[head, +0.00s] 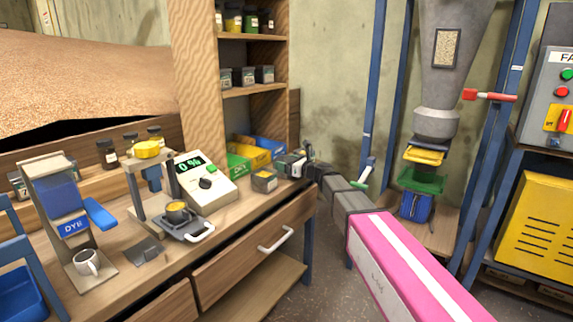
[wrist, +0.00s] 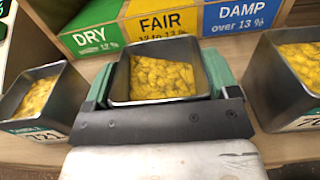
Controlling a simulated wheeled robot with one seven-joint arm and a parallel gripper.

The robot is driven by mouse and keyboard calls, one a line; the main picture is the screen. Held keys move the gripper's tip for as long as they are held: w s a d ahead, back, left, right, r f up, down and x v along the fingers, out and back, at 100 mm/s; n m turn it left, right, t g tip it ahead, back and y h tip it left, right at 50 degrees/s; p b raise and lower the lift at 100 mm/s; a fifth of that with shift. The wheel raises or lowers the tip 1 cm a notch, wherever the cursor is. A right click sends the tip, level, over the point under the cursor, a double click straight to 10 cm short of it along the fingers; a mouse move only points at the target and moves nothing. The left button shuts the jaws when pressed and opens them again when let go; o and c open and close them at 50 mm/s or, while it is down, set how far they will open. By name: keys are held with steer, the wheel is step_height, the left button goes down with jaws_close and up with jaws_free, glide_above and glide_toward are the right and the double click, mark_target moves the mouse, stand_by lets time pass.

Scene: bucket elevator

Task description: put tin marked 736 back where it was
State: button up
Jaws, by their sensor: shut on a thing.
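My gripper (wrist: 158,82) is shut on a dark square tin (wrist: 122,80) full of yellow grain, its green fingers on either side. The held tin's number is hidden in the wrist view. In the head view my gripper (head: 300,165) is at the right end of the bench, in front of the sorting boxes. I cannot tell whether the held tin touches the bench. A similar tin (wrist: 50,97) stands to its left, its label seeming to end in 21. Another tin (wrist: 293,85) stands to its right, its label starting with 7 and cut off.
Behind the held tin are the green DRY box (wrist: 95,37), yellow FAIR box (wrist: 165,20) and blue DAMP box (wrist: 240,17). Shelves hold more tins (head: 245,75).

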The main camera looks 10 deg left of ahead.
steer(key=o, duration=1)
steer(key=shift+c, duration=0.2)
steer(key=shift+s+d, duration=0.1)
steer(key=shift+d, duration=0.05)
steer(key=v, duration=1.1)
steer(key=shift+s+d, duration=0.15)
steer(key=shift+d, duration=0.15)
steer(key=s+d+f+n+g+h, duration=0.2)
steer(key=s+d+f+n+h, duration=0.3)
steer(key=d+f, duration=0.4)
steer(key=s+d+f+n+g+h, duration=0.25)
steer(key=s+d+f+n, duration=0.3)
steer(key=f+n, duration=0.35)
steer(key=s+d+f+n+g+h, duration=0.1)
steer(key=s+d+f+n+h, duration=0.3)
steer(key=d, duration=0.5)
steer(key=s+d+f+n+g+h, duration=0.1)
steer(key=s+d+f+n+h, duration=0.3)
steer(key=d, duration=0.6)
step_height(320, 180, down, 2)
steer(key=shift+s+f+n+h, duration=0.3)
steer(key=shift+s+h, duration=0.25)
steer(key=shift+s, duration=0.25)
